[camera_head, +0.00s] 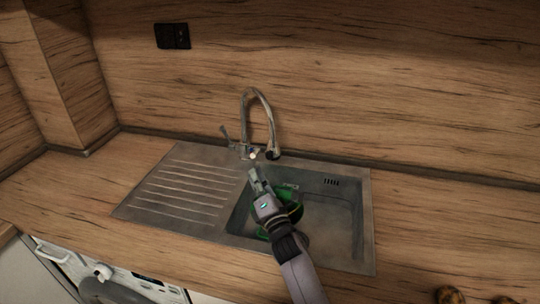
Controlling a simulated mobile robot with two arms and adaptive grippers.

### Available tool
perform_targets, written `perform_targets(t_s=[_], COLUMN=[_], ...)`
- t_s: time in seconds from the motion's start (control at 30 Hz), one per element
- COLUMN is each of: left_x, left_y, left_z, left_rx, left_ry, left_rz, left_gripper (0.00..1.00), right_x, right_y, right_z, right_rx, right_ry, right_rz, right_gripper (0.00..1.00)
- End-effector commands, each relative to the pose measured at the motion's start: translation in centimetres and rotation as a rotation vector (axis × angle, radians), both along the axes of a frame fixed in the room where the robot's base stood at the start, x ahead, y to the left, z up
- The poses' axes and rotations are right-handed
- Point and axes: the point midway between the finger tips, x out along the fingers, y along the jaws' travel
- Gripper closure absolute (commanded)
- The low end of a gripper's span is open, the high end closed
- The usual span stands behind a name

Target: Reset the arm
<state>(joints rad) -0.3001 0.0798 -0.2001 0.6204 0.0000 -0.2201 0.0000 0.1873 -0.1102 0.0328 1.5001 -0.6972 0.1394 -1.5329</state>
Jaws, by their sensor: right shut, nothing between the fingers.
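My right gripper (258,180) is over the left part of the sink basin, in front of the tap. It is shut and holds nothing. My right arm (299,273) comes up to it from the bottom of the picture. My left gripper is out of view. A green object (291,214) lies in the basin, partly hidden behind my gripper and wrist; I cannot tell exactly what it is.
The metal sink (366,225) has a ribbed drainboard (182,190) on its left. A curved tap (259,95) rises at its back. Wooden counter (75,190) is clear on the left. A black socket (172,36) is on the wall. Brown objects (450,294) show at bottom right.

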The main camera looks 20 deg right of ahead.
Motion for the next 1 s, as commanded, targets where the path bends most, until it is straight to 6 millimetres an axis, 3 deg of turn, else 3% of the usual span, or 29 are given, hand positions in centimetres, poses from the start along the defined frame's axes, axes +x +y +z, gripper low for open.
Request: perform_targets(t_s=[0.6,1.0], left_x=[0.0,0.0], left_y=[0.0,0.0], left_z=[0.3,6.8], left_rx=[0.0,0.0], left_ry=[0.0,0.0], left_rz=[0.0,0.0], left_gripper=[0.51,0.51], right_x=[-0.8,-0.8], right_y=[0.7,0.7], right_z=[0.2,6.7], right_rx=[-0.001,-0.001], right_ry=[-0.001,-0.001], right_rz=[-0.001,-0.001], right_gripper=[1.0,1.0])
